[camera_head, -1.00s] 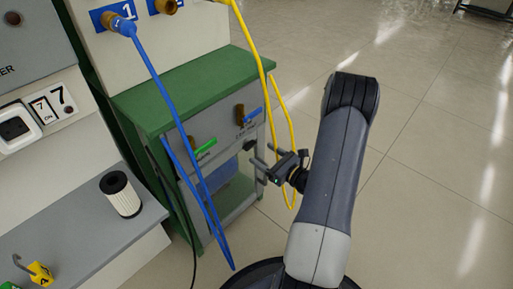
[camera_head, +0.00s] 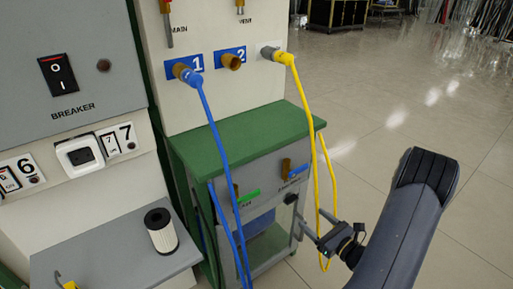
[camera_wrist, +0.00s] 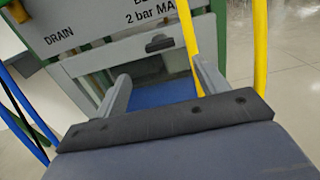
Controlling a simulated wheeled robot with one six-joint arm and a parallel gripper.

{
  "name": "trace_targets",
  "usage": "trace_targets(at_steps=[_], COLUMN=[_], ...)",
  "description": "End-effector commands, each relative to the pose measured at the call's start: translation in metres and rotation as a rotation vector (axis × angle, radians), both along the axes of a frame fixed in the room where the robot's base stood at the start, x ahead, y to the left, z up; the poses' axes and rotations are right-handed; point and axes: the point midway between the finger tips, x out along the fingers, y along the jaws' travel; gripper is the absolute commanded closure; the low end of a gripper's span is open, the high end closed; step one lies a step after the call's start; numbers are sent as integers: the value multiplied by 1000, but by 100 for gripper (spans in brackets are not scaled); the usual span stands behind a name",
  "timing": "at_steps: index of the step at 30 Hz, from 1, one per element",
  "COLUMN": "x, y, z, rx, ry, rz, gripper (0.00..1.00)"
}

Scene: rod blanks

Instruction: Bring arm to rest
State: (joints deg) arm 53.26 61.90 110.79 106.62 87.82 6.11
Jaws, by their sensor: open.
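My gripper (camera_head: 314,222) is open and empty in the head view, low at the right in front of the green-topped cabinet (camera_head: 240,136). My grey arm (camera_head: 408,225) rises to a dark joint beside it. In the wrist view the two grey fingers (camera_wrist: 166,88) stand apart with nothing between them. Beyond them is the cabinet's grey front (camera_wrist: 118,58) with a dark knob (camera_wrist: 159,43) and a blue area inside. The yellow hose (camera_head: 315,150) hangs close by the fingers; I cannot tell whether they touch.
A blue hose (camera_head: 220,140) hangs from port 1. Brass port 2 (camera_head: 231,62) is bare. A white-and-black filter (camera_head: 161,232) stands on a grey shelf (camera_head: 105,252) at left. Green (camera_head: 248,197) and blue (camera_head: 298,171) valve handles are on the cabinet. Open tiled floor (camera_head: 375,120) lies at right.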

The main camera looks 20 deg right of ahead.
Motion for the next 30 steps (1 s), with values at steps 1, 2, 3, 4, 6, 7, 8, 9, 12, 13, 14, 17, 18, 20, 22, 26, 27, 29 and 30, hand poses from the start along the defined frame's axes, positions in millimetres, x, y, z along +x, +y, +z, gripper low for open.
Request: trace_targets(at_steps=[1, 2, 3, 4, 6, 7, 8, 9, 12, 13, 14, 17, 18, 20, 22, 26, 27, 29, 30], x=[6, 9, 15, 19, 30, 35, 40, 46, 62, 66, 70, 82, 86, 91, 94, 94, 94, 93, 93], y=[3, 4, 7, 8, 12, 14, 16, 18, 23, 26, 27, 31, 32, 34, 35, 34, 34, 34, 34], z=[-1, -1, -1, -1, -2, -2, -2, -1, -2, -2, -2, -1, -1, 0, 0, 1, 1, 1, 1], rx=[-2, -2, -2, -2, -2, -3, -2, -2, -2, -1, -1, -2, -1, 0, 1, 18, 19, 19, 19], ry=[-2, -2, -3, -3, -2, -2, -2, -3, -3, -2, -3, -2, -3, -2, -3, 4, 5, 5, 5], rz=[3, 4, 5, 5, 5, 6, 4, 6, 4, 5, 4, 2, 2, 2, 0, -1, -1, -1, -1], gripper=[31, 31, 31, 31, 31, 31, 31, 31, 31, 31, 31, 31, 31, 31, 31, 31, 31, 31, 31])
